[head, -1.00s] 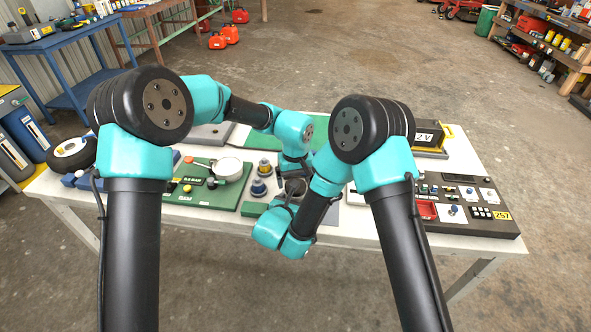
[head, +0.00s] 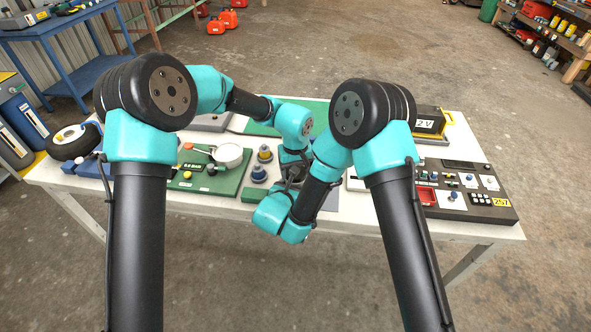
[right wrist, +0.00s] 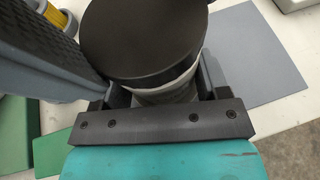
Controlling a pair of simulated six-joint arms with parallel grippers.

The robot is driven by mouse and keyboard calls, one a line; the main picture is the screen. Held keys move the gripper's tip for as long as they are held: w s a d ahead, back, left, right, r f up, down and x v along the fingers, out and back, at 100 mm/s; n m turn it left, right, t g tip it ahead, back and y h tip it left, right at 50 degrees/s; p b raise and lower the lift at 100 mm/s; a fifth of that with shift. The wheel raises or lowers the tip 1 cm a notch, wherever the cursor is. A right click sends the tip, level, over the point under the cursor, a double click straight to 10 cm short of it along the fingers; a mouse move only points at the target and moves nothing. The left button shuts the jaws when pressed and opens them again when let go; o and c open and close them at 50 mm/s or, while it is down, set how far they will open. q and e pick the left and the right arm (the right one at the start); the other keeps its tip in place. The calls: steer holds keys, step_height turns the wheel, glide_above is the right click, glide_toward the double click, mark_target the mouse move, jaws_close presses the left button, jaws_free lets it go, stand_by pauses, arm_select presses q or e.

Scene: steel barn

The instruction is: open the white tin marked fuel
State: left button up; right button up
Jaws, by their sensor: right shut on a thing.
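In the right wrist view a tin (right wrist: 165,93) with a white body and a round, flat black lid (right wrist: 140,38) stands between the fingers of my right gripper (right wrist: 163,98). The right gripper is shut on its body, below the lid. No fuel marking shows from here. A dark ribbed part, apparently a finger of my left gripper, lies close along the left side of the lid; I cannot tell whether it touches. In the head view my right gripper (head: 289,188) is low over the front of the table, with the left hand just above. The arms hide the tin and left fingertips there.
The white table (head: 215,212) holds a green board (head: 216,184) with a round pale dish, blue and yellow connectors, and a dark control panel (head: 470,208) at right. A black and yellow battery box (head: 428,124) stands behind. A grey mat (right wrist: 262,55) lies right of the tin.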

arm_select(q)
steer(key=shift+c, duration=0.4)
steer(key=shift+n, duration=1.7)
steer(key=o, duration=1)
steer(key=shift+r, duration=0.15)
steer(key=shift+r, duration=2.15)
steer(key=shift+c, duration=0.4)
steer(key=shift+r, duration=0.1)
